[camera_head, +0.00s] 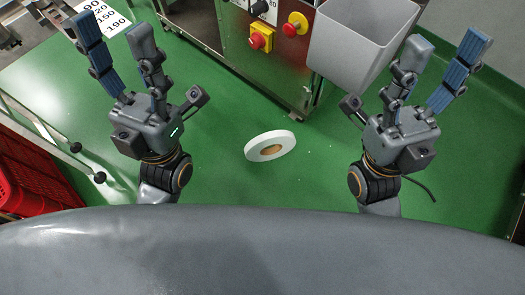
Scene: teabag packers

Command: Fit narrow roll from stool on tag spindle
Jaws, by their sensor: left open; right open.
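A white roll (283,138) with a brown core lies flat on the green floor, in the middle between my two grippers and touching neither. No stool shows under it. My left gripper (112,36) is open and empty at the upper left, fingers pointing up the picture. My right gripper (446,46) is open and empty at the upper right, in front of a grey bin. I cannot make out the tag spindle in this view.
A steel machine cabinet (262,62) with red buttons stands at the top, with the grey bin (352,42) beside it. A red crate (32,172) and a metal frame are at the left. The floor (235,185) around the roll is mostly clear.

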